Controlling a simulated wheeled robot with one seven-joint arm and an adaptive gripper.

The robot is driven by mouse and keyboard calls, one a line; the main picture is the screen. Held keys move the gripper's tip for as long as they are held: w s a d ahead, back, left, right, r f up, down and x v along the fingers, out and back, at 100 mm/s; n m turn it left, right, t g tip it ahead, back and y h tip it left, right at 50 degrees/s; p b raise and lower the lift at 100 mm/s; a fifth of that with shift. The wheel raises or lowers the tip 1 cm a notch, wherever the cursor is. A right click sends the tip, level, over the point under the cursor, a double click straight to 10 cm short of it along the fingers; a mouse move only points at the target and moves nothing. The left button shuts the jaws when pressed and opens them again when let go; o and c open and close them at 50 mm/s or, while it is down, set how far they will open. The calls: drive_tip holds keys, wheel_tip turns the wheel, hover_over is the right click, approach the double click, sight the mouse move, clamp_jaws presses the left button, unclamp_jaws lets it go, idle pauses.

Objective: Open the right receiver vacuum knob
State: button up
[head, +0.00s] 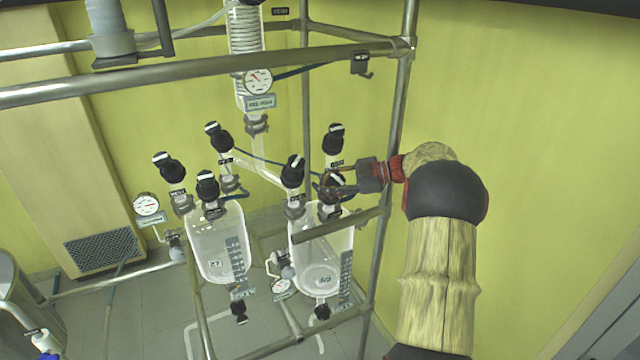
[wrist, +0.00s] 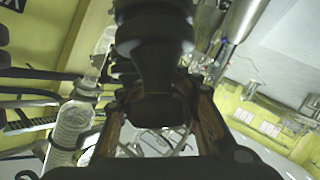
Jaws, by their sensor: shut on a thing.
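The right receiver (head: 322,262) is a clear glass vessel on the metal frame. Black knobs rise from its top: one at left (head: 293,170), one at back (head: 334,138) and a front one (head: 337,182) partly hidden by my fingers. My gripper (head: 326,186) reaches in from the right and is shut on the front black knob. In the wrist view this knob (wrist: 155,50) stands large between the two fingers of my gripper (wrist: 158,105). I cannot read the small labels well enough to tell which knob is marked vacuum.
The left receiver (head: 216,252) stands beside it with similar black knobs (head: 168,167). A metal rail (head: 340,224) crosses in front of the right receiver, and an upright post (head: 390,160) stands close to my gripper. A gauge (head: 258,82) hangs above. The yellow wall at right is clear.

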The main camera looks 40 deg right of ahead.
drive_tip(key=shift+w+r, duration=0.1)
drive_tip(key=shift+r, duration=0.1)
drive_tip(key=o, duration=1.3)
drive_tip(key=shift+f, duration=0.15)
drive_tip(key=shift+o, duration=0.4)
wheel_tip(320, 180, up, 10)
drive_tip(key=shift+o, duration=0.4)
